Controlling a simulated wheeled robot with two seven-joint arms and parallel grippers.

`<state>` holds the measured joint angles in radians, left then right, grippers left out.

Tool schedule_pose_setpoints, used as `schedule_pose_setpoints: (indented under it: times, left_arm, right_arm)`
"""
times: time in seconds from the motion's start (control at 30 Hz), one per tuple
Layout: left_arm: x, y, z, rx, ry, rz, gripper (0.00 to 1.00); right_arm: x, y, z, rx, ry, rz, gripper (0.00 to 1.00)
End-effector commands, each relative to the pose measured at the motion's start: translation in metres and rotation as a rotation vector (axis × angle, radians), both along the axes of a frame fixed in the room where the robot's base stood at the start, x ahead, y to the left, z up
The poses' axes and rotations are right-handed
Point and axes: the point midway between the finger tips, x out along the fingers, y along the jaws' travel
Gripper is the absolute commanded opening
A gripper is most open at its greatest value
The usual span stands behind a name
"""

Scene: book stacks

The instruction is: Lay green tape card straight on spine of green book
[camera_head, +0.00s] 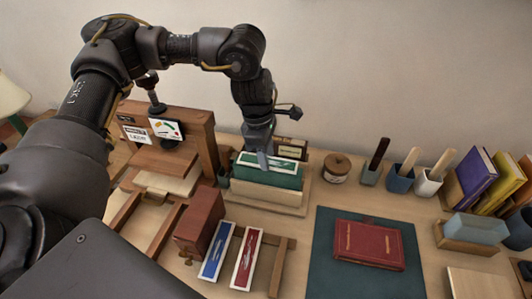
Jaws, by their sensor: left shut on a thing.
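My left gripper (263,158) points down over the green book (265,190) and is shut on the green tape card (285,167). The green book stands in a wooden holder (262,205) in the middle of the table, spine up. The card shows as a pale-edged green strip along the top of the book; the fingers cover part of it. I cannot tell whether the card touches the spine or is slightly above it. My right gripper is not in view.
A wooden rack (279,267) in front holds a blue tape card (215,252) and a red tape card (246,260). A red book (368,244) lies on a dark mat (330,280) at right. A brown block (199,222) stands left of the rack. A round jar (336,168) is right of the holder.

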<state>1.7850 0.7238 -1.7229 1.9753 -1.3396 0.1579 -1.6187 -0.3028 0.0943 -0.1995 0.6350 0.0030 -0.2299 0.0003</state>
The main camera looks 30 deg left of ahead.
Motion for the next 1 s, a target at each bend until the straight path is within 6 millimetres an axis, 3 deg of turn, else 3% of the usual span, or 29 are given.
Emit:
schedule_pose_setpoints:
  times: [1.0]
  left_arm:
    - [0.0000, 0.0000, -0.0105, 0.000, 0.000, 0.000, 0.19]
  right_arm:
    - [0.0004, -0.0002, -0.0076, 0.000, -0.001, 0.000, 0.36]
